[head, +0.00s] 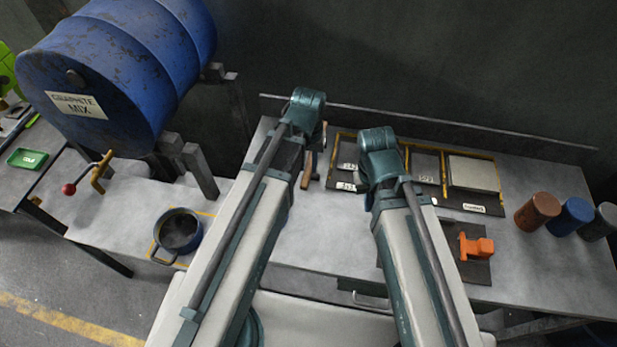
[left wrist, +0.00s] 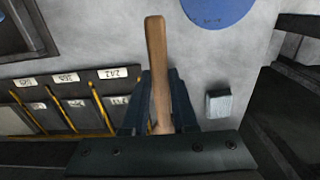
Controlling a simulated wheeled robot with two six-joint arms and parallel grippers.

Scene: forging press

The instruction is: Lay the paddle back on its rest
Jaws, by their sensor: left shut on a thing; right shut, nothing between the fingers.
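My left gripper (left wrist: 159,85) is shut on the brown wooden handle of the paddle (left wrist: 157,50), which stands out between the two dark fingers in the left wrist view. In the head view a short piece of the wooden handle (head: 307,172) shows beside my left forearm, over the bench by the divided board. The paddle's other end is hidden. My right gripper (head: 372,196) is shut and empty, mostly hidden behind my right arm, over the front of the board. I cannot make out the paddle's rest in either view.
The dark board (head: 421,201) has yellow dividers, white labels and a pale block (head: 473,174). An orange fixture (head: 476,247) stands nearer, with several cans at right. A pot (head: 178,231) sits at left below the blue drum (head: 117,70). Bench between my arms is bare.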

